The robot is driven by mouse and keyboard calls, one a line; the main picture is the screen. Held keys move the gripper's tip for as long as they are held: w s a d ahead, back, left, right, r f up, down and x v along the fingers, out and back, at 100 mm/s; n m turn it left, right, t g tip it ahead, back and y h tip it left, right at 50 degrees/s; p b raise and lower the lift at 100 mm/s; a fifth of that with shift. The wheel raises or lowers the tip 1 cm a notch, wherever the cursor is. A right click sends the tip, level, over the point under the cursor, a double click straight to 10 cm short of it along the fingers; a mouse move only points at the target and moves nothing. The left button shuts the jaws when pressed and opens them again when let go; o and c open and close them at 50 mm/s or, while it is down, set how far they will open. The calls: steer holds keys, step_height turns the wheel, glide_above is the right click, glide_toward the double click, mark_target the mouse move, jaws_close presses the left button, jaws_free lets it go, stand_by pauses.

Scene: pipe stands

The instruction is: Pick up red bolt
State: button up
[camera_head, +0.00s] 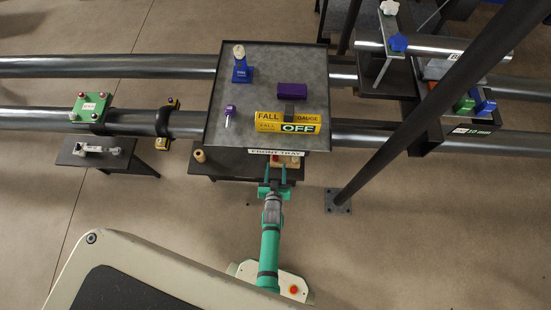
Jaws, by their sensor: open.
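My gripper (276,172) is at the front edge of the grey tray table, just below the "FRONT TRAY" label. Its two green fingers are apart, and nothing shows clearly between them. A small tan and reddish item (291,160) lies just beyond the fingertips, partly under the label edge. It is too small to tell whether it is the red bolt. A green plate (91,106) on the left pipe carries small red knobs or bolt heads (82,95), far to the left of my gripper.
A dark slanted post (400,130) stands right. A tan cylinder (199,155) stands on the lower shelf. Floor at lower right is clear.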

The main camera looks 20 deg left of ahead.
mark_target(275, 159)
steer(key=shift+a+x, duration=0.15)
steer(key=shift+x, duration=1.25)
steer(key=shift+a+x, duration=0.1)
steer(key=shift+x, duration=1.35)
steer(key=shift+s+f, duration=0.1)
steer(key=shift+s, duration=0.05)
jaws_close()
